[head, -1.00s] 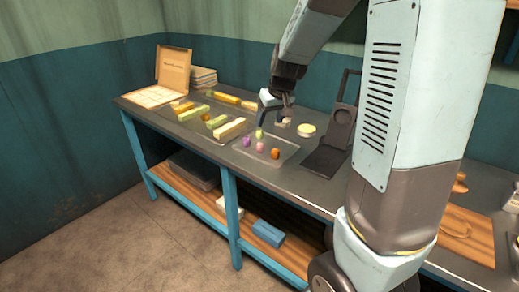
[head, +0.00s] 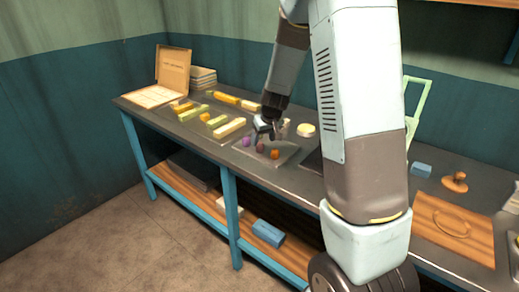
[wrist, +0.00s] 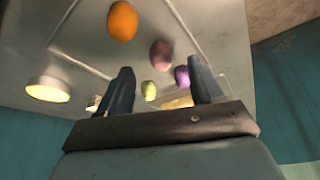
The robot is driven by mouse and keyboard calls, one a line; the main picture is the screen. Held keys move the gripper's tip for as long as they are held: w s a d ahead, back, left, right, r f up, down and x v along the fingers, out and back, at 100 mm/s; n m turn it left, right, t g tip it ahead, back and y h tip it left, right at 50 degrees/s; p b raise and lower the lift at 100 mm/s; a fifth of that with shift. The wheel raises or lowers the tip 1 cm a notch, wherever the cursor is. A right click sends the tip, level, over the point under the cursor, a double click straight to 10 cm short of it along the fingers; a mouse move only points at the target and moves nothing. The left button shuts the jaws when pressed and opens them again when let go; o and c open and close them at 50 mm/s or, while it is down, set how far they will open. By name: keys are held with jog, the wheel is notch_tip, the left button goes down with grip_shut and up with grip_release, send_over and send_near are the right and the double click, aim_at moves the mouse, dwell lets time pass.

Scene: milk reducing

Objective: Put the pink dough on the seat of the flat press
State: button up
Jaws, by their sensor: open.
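The pink dough (head: 260,149) is a small ball on a flat tray (head: 284,157), between a purple ball (head: 246,141) and an orange ball (head: 275,154). In the wrist view the pink dough (wrist: 161,54) shows between and beyond the fingertips, apart from them. My gripper (head: 265,130) is open and empty just above the tray; its two fingers also show in the wrist view (wrist: 161,65). A green ball (wrist: 149,91) shows between the fingers in the wrist view. Only a dark edge of the flat press (head: 312,162) shows; my arm hides its seat.
A pale yellow disc (head: 306,130) lies behind the tray. Yellow and green bars lie to the left, near an open wooden box (head: 172,68). A light green frame (head: 417,105), a blue block (head: 421,170) and a wooden board (head: 452,230) are at the right.

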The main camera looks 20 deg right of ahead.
aim_at(260, 148)
jog(key=shift+x, duration=2.7)
jog(key=shift+c, duration=0.4)
jog(key=c, duration=1.1)
jog(key=shift+c, duration=0.2)
